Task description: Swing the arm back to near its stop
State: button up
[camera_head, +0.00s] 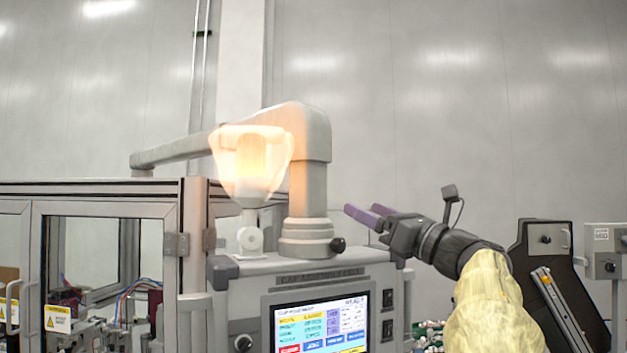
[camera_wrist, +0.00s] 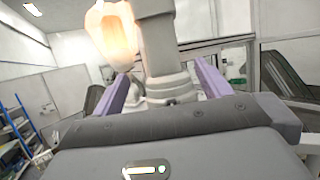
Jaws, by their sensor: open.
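A grey swing arm (camera_head: 172,152) runs from the left to an elbow at the top of a thick post (camera_head: 308,190). The post stands on a stepped round base with a dark knob (camera_head: 338,244) on its right side. A glowing lamp (camera_head: 250,165) hides part of the arm. My gripper (camera_head: 362,211) is to the right of the post, open and empty, its purple fingers pointing left towards it. In the wrist view the post (camera_wrist: 158,45) shows between the two finger lines, beyond the open fingers, with a gap that I cannot judge well.
The control panel (camera_head: 323,322) with a lit screen is below the post. A framed glass enclosure (camera_head: 100,208) stands at left. A black stand (camera_head: 545,240) and a grey box (camera_head: 606,250) are at right. The space above my gripper is clear.

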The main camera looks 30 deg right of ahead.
aim_at(321, 187)
jog(key=p+x, duration=0.9)
jog(key=x, duration=0.5)
jog(key=shift+w+a+r, duration=0.1)
jog(key=shift+w+r, duration=0.05)
jog(key=shift+w+a+r+p, duration=0.1)
jog(key=shift+w+a+p, duration=0.1)
jog(key=shift+w+p, duration=0.3)
jog(key=shift+w, duration=0.1)
